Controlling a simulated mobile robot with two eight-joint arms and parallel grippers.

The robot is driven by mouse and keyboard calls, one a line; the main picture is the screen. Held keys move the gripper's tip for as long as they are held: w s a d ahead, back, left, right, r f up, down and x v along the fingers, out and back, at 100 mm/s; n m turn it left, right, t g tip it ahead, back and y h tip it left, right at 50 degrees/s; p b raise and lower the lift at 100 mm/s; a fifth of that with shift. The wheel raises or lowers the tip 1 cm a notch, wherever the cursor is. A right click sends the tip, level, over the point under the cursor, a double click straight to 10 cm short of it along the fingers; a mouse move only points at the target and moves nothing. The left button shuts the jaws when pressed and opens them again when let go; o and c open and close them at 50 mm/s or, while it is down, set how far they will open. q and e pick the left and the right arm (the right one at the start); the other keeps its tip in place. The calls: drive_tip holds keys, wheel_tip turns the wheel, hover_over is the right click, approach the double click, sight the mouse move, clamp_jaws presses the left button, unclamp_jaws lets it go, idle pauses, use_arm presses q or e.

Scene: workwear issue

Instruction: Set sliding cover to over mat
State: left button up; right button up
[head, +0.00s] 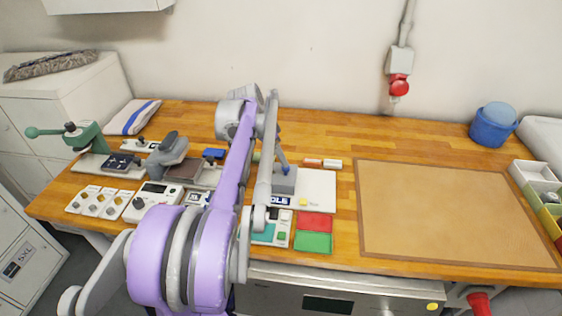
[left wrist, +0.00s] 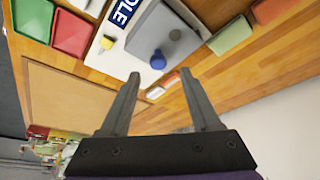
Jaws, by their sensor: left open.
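A grey flat block (head: 284,184), which looks like the sliding cover, lies on a white board (head: 318,190). It has a blue knob and also shows in the left wrist view (left wrist: 150,35). The blue knob (left wrist: 157,61) appears just beyond the gap between my fingertips. My left gripper (head: 282,150) is open above the block; its fingers show apart and empty in the left wrist view (left wrist: 159,76). I cannot tell whether it touches the knob. A tan mat (head: 440,215) lies flat and bare on the bench at right. My right gripper is not in view.
Red (head: 314,222) and green (head: 313,242) trays stand in front of the white board. A small yellow block (head: 303,202) is on the board. A blue tub (head: 493,124) stands at the back right. Devices and a green press (head: 80,135) crowd the left.

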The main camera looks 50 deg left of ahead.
use_arm(q)
drive_tip(key=v, duration=0.5)
drive_tip(key=shift+s+r, duration=0.1)
drive_tip(key=shift+r, duration=0.2)
drive_tip(key=s+d+f, duration=0.1)
drive_tip(key=d+f, duration=0.2)
drive_tip(key=d, duration=0.7)
drive_tip(key=s+d+f, duration=0.1)
drive_tip(key=d+f, duration=0.2)
drive_tip(key=d, duration=0.7)
drive_tip(key=s+d+f+n, duration=0.1)
drive_tip(key=s+d+f, duration=0.9)
drive_tip(key=d, duration=0.3)
drive_tip(key=shift+s+d+f+t, duration=0.25)
drive_tip(key=shift+s+d+t, duration=0.1)
drive_tip(key=shift+d+t, duration=0.05)
drive_tip(key=shift+c, duration=0.8)
drive_tip(key=shift+a, duration=0.15)
drive_tip(key=shift+c, duration=0.2)
